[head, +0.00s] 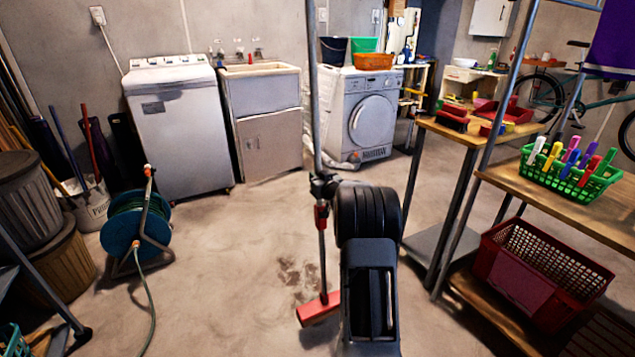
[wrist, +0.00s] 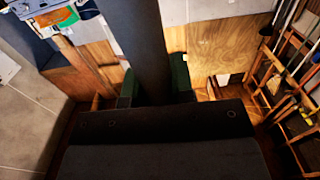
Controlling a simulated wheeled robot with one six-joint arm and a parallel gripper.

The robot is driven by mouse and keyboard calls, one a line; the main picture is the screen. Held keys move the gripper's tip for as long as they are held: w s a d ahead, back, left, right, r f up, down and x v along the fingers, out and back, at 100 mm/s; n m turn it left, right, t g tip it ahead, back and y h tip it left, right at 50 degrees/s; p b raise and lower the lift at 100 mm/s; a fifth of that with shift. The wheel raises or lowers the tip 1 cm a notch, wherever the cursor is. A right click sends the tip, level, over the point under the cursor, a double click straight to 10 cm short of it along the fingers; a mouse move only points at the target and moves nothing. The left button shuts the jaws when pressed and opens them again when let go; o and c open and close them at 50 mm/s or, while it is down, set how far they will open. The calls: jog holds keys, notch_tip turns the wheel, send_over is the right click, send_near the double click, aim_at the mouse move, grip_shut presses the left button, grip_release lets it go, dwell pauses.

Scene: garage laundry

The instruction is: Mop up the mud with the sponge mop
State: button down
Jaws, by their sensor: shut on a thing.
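The sponge mop stands near upright in front of me, with a long grey pole (head: 313,90) and a red head (head: 318,310) low over the floor. My gripper (head: 323,186) is shut on the pole above its red collar. In the wrist view the thick dark pole (wrist: 147,45) passes between the green-padded fingers of my gripper (wrist: 153,90). The mud (head: 291,272) is a patch of brown blotches on the concrete floor, just beyond and left of the mop head. I cannot tell whether the head touches the floor. My arm hides part of the floor to its right.
A hose reel (head: 137,222) stands at left, its hose (head: 147,300) running toward me. The floor between is mostly clear.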

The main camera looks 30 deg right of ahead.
jog(key=shift+r, duration=0.1)
dwell(0.3)
jog(key=shift+f+b, duration=1.8)
jog(key=shift+f, duration=0.8)
jog(key=shift+f+b, duration=0.5)
jog(key=shift+f, duration=0.15)
